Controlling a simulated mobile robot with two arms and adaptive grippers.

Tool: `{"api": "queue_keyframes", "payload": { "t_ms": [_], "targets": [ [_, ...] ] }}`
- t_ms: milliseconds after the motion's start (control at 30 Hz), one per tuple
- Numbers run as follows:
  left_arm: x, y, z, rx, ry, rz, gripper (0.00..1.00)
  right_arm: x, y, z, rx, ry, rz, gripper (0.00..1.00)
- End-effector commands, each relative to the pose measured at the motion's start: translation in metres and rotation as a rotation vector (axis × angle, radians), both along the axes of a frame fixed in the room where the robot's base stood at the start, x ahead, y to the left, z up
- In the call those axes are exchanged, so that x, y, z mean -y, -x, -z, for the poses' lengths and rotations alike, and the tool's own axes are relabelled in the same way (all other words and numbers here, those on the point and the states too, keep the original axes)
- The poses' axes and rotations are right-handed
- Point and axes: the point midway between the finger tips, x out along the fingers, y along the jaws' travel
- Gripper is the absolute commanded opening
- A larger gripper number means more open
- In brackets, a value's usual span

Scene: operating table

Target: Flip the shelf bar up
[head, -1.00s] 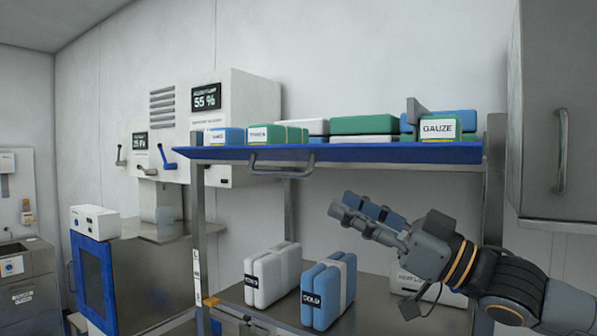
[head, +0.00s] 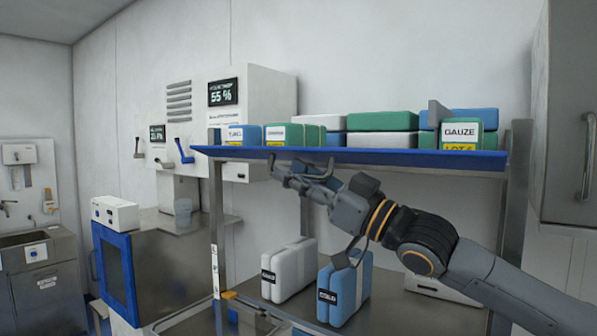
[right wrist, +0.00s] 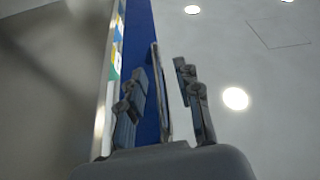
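In the right wrist view the bar (right wrist: 162,90) runs lengthwise between the two spread fingers of the right gripper (right wrist: 164,98). The gripper is open, with gaps showing on both sides of the bar. The bar hangs below the shelf edge. My left gripper is not in view.
Boxes, including a green gauze box (head: 461,134), stand on the shelf. A white pack (head: 289,272) and a blue pack (head: 344,288) stand on the lower level. A metal cabinet (head: 568,130) is at right. The shelf's left post (head: 217,235) stands close by.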

Motion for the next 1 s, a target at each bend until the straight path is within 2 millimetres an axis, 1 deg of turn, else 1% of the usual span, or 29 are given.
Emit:
{"api": "queue_keyframes", "payload": {
  "t_ms": [167, 200, 267, 300, 333, 1000],
  "targets": [
    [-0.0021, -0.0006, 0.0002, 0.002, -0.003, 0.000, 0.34, 0.0001, 0.0000, 0.0003, 0.000, 0.000, 0.000, 0.34],
    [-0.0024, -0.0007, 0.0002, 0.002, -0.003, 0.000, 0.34, 0.0002, 0.0001, 0.0003, 0.000, 0.000, 0.000, 0.26],
    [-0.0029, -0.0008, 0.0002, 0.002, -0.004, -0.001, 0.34, 0.0003, 0.0000, 0.0002, 0.000, 0.000, 0.000, 0.13],
    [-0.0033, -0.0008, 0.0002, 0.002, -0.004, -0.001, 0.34, 0.0003, 0.0000, 0.0002, 0.000, 0.000, 0.000, 0.05],
    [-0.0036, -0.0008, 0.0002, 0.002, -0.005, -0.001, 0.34, 0.0003, 0.0001, 0.0002, 0.000, 0.000, 0.000, 0.00],
    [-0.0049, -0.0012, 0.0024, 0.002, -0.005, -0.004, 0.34, 0.0002, 0.0003, -0.0001, -0.008, -0.007, 0.000, 0.00]
  ]
}}
